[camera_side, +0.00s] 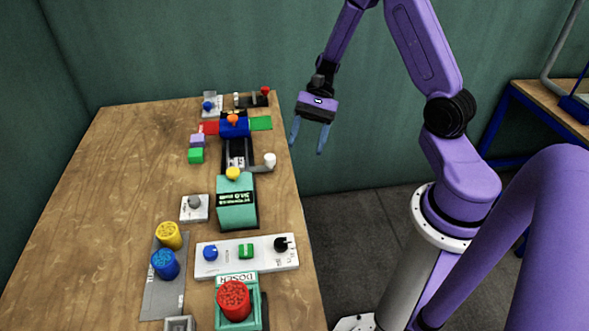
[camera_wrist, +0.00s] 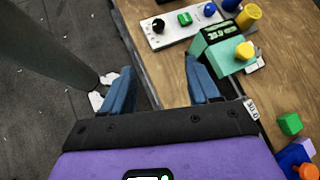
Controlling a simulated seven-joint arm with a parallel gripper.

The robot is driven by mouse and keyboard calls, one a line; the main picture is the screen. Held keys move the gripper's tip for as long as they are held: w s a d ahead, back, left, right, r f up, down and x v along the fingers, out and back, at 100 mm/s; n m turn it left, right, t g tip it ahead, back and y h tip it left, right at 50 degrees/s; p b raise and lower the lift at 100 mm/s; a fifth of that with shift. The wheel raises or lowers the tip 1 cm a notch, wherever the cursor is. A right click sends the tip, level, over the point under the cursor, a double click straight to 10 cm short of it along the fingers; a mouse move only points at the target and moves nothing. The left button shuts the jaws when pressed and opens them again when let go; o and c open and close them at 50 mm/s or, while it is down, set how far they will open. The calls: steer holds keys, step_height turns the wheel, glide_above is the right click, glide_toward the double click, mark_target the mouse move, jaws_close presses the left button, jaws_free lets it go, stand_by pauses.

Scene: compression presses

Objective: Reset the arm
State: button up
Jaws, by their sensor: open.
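My gripper (camera_side: 308,136) hangs in the air just off the right edge of the wooden table, with its blue fingers pointing down and apart. Nothing is between the fingers. In the wrist view the two blue fingers (camera_wrist: 161,88) are spread over the table edge and the floor. My gripper touches none of the things on the table.
The table (camera_side: 95,190) holds a teal press with a display (camera_side: 236,205), a white control panel (camera_side: 225,256), a red cylinder (camera_side: 233,298), yellow (camera_side: 169,235) and blue (camera_side: 165,264) cylinders, a green cube (camera_side: 196,156) and a blue device (camera_side: 234,129).

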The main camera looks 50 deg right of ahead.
steer(key=s+a+r+n+t+h, duration=0.1)
steer(key=s+a+r+n+h, duration=0.1)
steer(key=s+n, duration=0.4)
steer(key=s+a+r+n+t+h, duration=0.1)
steer(key=s+r+n+h, duration=0.3)
steer(key=n, duration=0.6)
steer(key=s+a+r+n+t+h, duration=0.1)
steer(key=s+a+r+n+h, duration=0.2)
steer(key=s+n, duration=0.5)
steer(key=shift+s+a+h, duration=0.3)
steer(key=shift+s+a, duration=0.15)
steer(key=shift+a, duration=0.15)
